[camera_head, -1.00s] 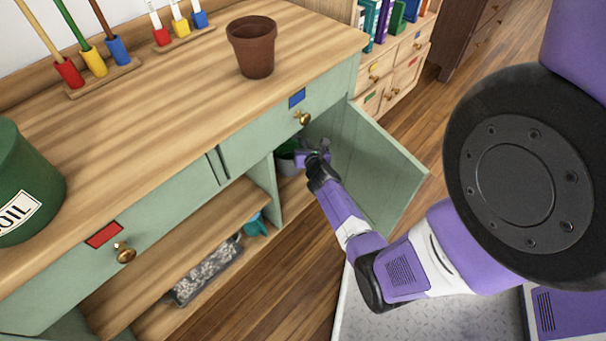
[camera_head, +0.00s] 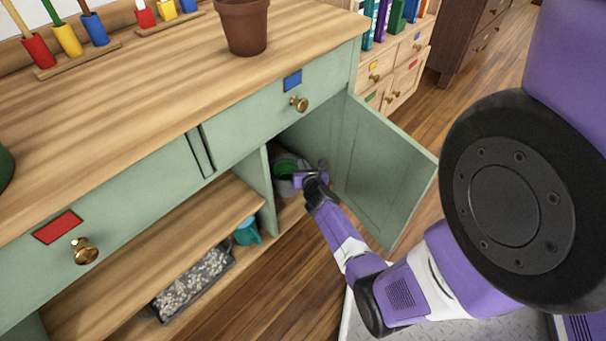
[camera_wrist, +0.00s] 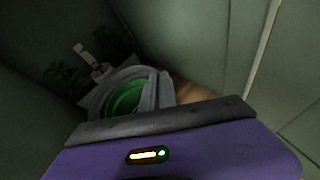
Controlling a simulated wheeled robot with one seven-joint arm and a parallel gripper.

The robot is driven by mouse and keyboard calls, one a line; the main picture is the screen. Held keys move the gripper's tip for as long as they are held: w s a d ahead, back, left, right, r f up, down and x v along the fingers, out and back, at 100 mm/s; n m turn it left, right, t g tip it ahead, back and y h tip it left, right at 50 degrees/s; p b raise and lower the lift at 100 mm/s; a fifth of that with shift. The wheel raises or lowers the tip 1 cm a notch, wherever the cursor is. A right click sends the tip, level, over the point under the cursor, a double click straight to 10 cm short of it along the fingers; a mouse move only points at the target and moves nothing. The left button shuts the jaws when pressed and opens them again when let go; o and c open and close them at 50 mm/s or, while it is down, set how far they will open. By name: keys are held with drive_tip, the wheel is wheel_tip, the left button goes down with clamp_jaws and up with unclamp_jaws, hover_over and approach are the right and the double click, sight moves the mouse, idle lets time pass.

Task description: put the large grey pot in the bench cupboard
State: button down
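In the wrist view the pot's pale grey rim (camera_wrist: 97,98) circles a green surface. My gripper (camera_head: 312,176) is inside the cupboard opening at the pot's right side and hides part of it. In the wrist view the pale grey fingers (camera_wrist: 158,90) lie over the right part of the rim. I cannot tell whether they are clamped on it or only beside it.
A teal object (camera_head: 247,231) and a dark tray of pebbles (camera_head: 195,284) are on the low shelf left of the cupboard divider (camera_head: 257,180). A brown pot (camera_head: 244,25) stands on the bench top. In the wrist view dark leafy shapes (camera_wrist: 65,75) lie beyond the pot.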

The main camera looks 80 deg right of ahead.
drive_tip(key=shift+f+b, duration=1.15)
drive_tip(key=shift+f, duration=0.5)
drive_tip(key=shift+f, duration=0.15)
drive_tip(key=c, duration=1.7)
unclamp_jaws()
drive_tip(key=shift+r, duration=0.2)
